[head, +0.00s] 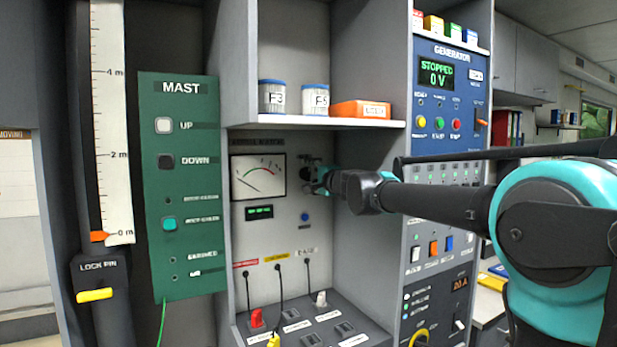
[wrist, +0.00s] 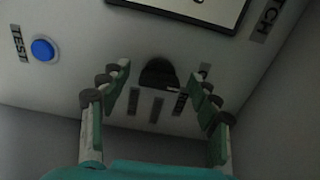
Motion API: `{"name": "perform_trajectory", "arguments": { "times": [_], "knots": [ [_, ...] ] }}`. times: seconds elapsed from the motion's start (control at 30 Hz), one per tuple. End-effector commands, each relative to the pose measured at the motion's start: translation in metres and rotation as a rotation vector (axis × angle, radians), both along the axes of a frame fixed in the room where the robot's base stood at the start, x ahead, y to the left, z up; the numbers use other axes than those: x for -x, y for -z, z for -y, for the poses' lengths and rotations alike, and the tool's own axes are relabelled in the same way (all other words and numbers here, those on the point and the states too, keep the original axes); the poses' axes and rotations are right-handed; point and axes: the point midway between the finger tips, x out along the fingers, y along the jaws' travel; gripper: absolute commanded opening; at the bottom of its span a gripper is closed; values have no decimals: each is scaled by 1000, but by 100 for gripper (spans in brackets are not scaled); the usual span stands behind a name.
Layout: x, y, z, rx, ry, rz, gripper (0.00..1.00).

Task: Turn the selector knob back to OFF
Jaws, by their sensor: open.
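The selector knob (wrist: 158,74) is a dark round knob on the grey panel, with small label plates around it. In the wrist view it lies between the two fingertips of my gripper (wrist: 160,80). My gripper is open, with a finger on each side of the knob and visible gaps on both sides. I cannot tell whether the fingertips reach past the knob's face. In the head view my gripper (head: 318,181) is at the panel right of the meter and mostly hides the knob.
An analogue meter (head: 258,177) is left of the gripper, and a blue TEST button (wrist: 43,49) sits nearby. Above is a shelf (head: 350,123) with jars and an orange box. The generator panel (head: 447,95) stands to the right. Cables (head: 279,300) hang below.

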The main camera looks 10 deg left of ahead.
Motion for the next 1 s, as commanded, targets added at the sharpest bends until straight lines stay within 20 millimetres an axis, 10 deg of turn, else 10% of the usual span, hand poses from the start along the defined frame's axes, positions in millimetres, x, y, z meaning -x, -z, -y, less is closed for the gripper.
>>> {"name": "perform_trajectory", "arguments": {
  "times": [1.0],
  "knots": [
    [97,0,66,0,1,0,62]
  ]
}}
